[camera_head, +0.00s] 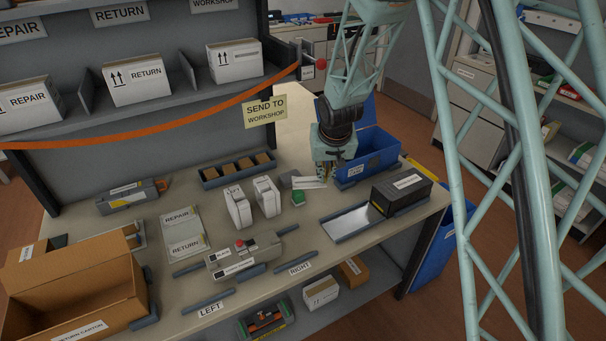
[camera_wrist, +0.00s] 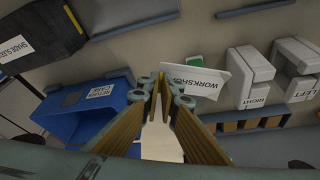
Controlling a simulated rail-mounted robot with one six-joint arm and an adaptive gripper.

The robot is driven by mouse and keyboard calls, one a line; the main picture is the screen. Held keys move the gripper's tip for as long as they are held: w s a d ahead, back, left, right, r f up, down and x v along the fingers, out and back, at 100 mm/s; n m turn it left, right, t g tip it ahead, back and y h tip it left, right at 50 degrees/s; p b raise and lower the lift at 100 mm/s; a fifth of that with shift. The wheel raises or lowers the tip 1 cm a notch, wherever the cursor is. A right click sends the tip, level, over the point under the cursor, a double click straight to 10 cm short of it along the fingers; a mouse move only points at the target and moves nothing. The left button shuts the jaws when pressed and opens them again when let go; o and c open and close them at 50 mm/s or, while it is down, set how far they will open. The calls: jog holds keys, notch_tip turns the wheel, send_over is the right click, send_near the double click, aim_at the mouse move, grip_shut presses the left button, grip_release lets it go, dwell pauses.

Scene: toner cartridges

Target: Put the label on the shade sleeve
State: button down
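The shade sleeve is a long black box (camera_head: 400,196) at the right end of the bench, lying on its side with a white label on top. In the wrist view its end (camera_wrist: 38,38) is at the upper left. My gripper (camera_head: 325,174) is over the back of the bench, left of the sleeve and beside the blue bin. In the wrist view its fingertips (camera_wrist: 157,84) are almost together at the left edge of a white label (camera_wrist: 192,84) reading WORKSHOP, which appears pinched between them. In the head view this label (camera_head: 309,183) is a thin white piece.
A blue bin (camera_head: 381,153) stands behind the sleeve. A metal-topped tray (camera_head: 353,221) lies in front. A grey cartridge (camera_head: 244,255) rests at the bench's front middle.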

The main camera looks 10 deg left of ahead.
jog(key=s+d+m+p, duration=0.1)
jog(key=s+d, duration=0.1)
jog(key=d, duration=1.2)
jog(key=s+d+r+m+h+p, duration=0.1)
jog(key=s+d+m, duration=0.1)
jog(key=d, duration=1.3)
jog(key=shift+s+r+p, duration=0.15)
jog(key=shift+r+p, duration=0.15)
